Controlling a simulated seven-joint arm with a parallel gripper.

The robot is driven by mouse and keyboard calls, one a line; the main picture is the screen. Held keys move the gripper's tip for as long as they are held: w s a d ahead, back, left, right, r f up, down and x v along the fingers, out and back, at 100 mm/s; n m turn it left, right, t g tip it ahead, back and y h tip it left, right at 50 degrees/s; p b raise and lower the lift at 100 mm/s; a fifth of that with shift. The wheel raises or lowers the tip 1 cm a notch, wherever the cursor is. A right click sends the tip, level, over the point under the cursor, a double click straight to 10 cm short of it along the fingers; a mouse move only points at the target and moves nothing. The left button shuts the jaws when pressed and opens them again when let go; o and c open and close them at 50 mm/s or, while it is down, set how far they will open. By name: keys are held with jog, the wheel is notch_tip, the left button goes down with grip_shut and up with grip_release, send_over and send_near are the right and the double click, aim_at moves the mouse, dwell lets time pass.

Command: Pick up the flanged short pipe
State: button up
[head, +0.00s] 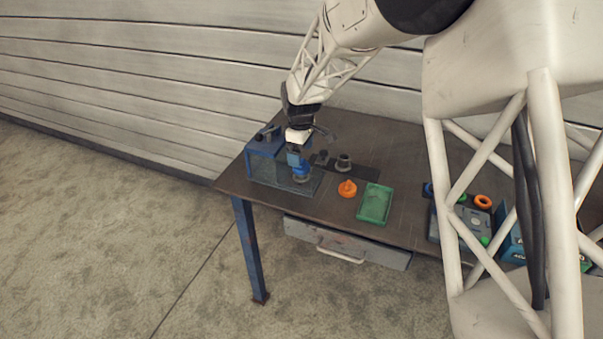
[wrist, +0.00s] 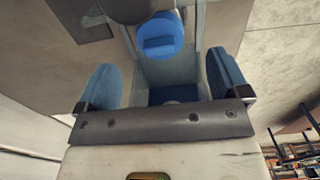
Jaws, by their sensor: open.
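A grey upright piece with a wide round base (head: 343,162) stands on a dark plate on the table and looks like the flanged short pipe. My gripper (head: 297,162) is to the left of it, pointing down over the left part of the table. In the wrist view my gripper (wrist: 162,68) is open, with its two blue fingers wide apart and nothing held between them. A blue round part (wrist: 160,36) shows just beyond the fingertips. A grey round shape (wrist: 122,8) is cut off at the top edge.
A blue box-like fixture (head: 262,150) stands at the table's left end, close to my gripper. A smaller dark piece (head: 322,158) is beside the grey one. An orange part (head: 347,188) and a green tray (head: 388,204) are nearer the front edge. The back of the table is clear.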

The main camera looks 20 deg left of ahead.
aim_at(302, 172)
jog(key=shift+f, duration=2.55)
jog(key=shift+c, duration=0.2)
jog(key=c, duration=1)
